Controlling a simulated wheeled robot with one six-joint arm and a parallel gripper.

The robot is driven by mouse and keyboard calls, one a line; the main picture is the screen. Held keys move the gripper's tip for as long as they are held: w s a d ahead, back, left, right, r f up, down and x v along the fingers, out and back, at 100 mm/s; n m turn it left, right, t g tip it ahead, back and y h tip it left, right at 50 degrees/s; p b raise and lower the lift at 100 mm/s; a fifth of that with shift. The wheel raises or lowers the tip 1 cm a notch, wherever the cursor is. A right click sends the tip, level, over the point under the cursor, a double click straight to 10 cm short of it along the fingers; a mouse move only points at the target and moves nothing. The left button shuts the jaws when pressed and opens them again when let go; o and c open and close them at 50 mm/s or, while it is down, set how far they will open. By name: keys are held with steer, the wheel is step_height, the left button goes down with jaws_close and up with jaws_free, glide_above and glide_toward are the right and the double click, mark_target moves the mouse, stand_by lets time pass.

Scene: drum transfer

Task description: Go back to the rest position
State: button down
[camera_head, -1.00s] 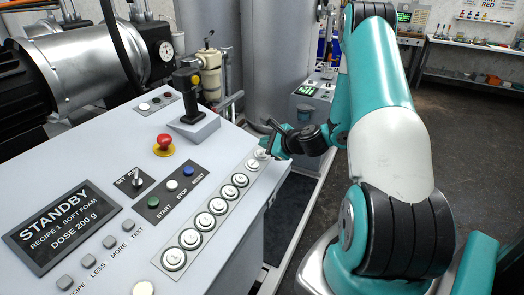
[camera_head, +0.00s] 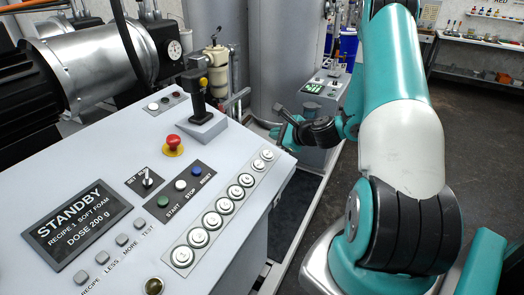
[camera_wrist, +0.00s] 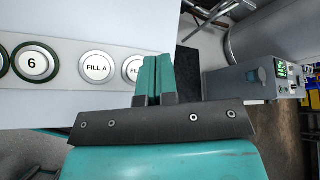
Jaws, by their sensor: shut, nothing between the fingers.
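My gripper (camera_head: 278,124) is at the right edge of the grey control panel (camera_head: 110,160), beyond the end of the row of round buttons. It is shut and empty. In the wrist view its two teal fingers (camera_wrist: 155,75) stand close together. Behind them is the panel's edge, with the FILL A button (camera_wrist: 96,67) and the round button numbered 6 (camera_wrist: 35,63). A further button is partly hidden by the fingers. The gripper is apart from the buttons in the head view. My arm reaches up on the right side.
The display (camera_head: 75,226) reads STANDBY, RECIPE 1 SOFT FOAM, DOSE 200 g. A red emergency button (camera_head: 173,142) and a joystick (camera_head: 198,98) rise from the panel. A grey cabinet (camera_head: 326,98) stands behind my gripper. Open floor (camera_head: 478,150) lies to the right.

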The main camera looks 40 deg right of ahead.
steer(key=s+a+r+n+g+y+b, duration=0.2)
steer(key=a+r+n+g+y+b, duration=0.15)
steer(key=a+n, duration=0.75)
steer(key=s+a+r+n+g+y+b, duration=0.1)
steer(key=a+r+n+g+y+b, duration=0.2)
steer(key=a+n, duration=0.9)
steer(key=s+a+n+g+h+b, duration=0.1)
steer(key=s+a+n, duration=0.4)
steer(key=s, duration=0.5)
steer(key=s+a+r+n+g+h+b, duration=0.1)
steer(key=s+a+n+g, duration=0.4)
steer(key=s, duration=0.5)
steer(key=a+n+h+b, duration=0.1)
steer(key=a, duration=0.1)
steer(key=shift+s+a+r+n+b, duration=0.25)
steer(key=shift+s+a+n+b, duration=0.05)
steer(key=shift+s+a+b, duration=0.1)
steer(key=shift+w+h, duration=0.1)
steer(key=shift+h, duration=0.15)
